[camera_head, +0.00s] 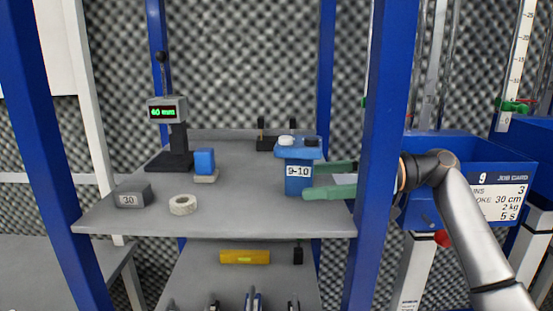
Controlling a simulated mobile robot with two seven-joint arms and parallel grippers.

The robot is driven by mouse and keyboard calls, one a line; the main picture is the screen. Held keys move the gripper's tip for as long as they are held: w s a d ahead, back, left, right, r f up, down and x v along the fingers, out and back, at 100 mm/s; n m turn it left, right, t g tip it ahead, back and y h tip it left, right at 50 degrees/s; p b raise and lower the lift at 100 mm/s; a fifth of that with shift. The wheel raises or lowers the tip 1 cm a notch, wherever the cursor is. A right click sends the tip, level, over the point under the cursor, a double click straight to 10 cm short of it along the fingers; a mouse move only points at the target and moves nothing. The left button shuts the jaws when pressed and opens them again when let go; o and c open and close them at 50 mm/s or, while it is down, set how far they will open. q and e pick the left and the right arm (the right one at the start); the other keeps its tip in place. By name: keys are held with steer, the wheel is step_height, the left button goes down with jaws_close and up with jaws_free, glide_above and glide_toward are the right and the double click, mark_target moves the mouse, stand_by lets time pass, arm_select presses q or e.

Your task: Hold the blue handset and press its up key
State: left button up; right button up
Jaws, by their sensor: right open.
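The blue handset (299,180) appears to be the upright blue body labelled "9-10" on the right part of the grey shelf. Its wider head carries a white key (286,141) and a dark key (310,141); I cannot read which is up. My right gripper (310,181) reaches in from the right past the blue post. Its two green fingers are apart, one near the handset's right side and one lower, across its lower right edge. I cannot tell whether they touch it. My left gripper is not in view.
A blue post (385,140) stands right of the handset, in front of the shelf (240,205). A gauge reading "60 mm" (168,112), a small blue block (204,160), a tape roll (183,205) and a grey block (132,195) stand left. The shelf's front middle is clear.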

mark_target(284, 198)
steer(key=shift+a+f, duration=0.15)
steer(key=shift+a, duration=1.3)
steer(key=shift+a+f, duration=0.1)
steer(key=shift+a, duration=1.3)
steer(key=c, duration=1.3)
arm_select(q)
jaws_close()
arm_select(e)
steer(key=shift+c, duration=0.2)
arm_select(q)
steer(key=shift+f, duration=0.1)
